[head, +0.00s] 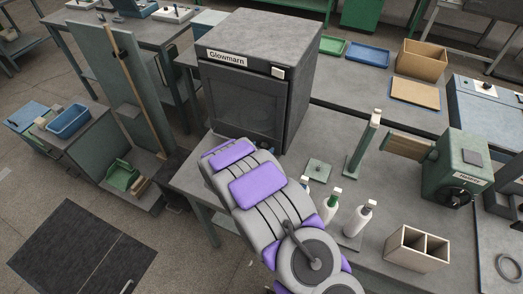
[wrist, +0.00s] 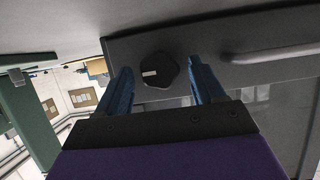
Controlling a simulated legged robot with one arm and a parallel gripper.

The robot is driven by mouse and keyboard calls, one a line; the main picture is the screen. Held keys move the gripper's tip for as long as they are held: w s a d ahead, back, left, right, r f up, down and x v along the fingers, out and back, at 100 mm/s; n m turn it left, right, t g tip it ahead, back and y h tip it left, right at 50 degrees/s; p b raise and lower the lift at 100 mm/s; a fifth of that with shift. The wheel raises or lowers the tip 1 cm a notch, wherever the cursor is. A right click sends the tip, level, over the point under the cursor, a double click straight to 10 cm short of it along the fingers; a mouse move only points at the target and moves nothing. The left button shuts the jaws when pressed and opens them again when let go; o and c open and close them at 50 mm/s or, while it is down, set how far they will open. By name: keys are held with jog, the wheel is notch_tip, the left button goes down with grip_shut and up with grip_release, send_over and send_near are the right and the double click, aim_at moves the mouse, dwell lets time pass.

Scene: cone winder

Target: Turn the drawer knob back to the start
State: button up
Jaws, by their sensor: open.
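The knob (wrist: 159,70) is black and round with lobed edges and a small pale mark, seen in the wrist view on a dark grey drawer front (wrist: 225,36). My gripper (wrist: 160,65) has its two blue fingers apart, one on each side of the knob in the picture. Gaps show between the knob and both fingers, and I cannot tell how far the fingertips are from the panel. In the head view my grey and purple arm reaches toward the bench edge; the gripper and knob are hidden there.
A grey bar handle (wrist: 270,53) is on the same front, right of the fingers. In the head view, a dark cabinet labelled Glowmarn (head: 253,85) stands on the bench beyond my arm. Bottles (head: 360,218), a green post (head: 363,147) and an open wooden box (head: 416,247) stand to the right.

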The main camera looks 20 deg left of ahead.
jog(key=shift+w+a+f, duration=0.15)
jog(key=shift+w, duration=0.1)
jog(key=shift+c, duration=0.4)
jog(key=shift+d, duration=0.2)
jog(key=c, duration=1)
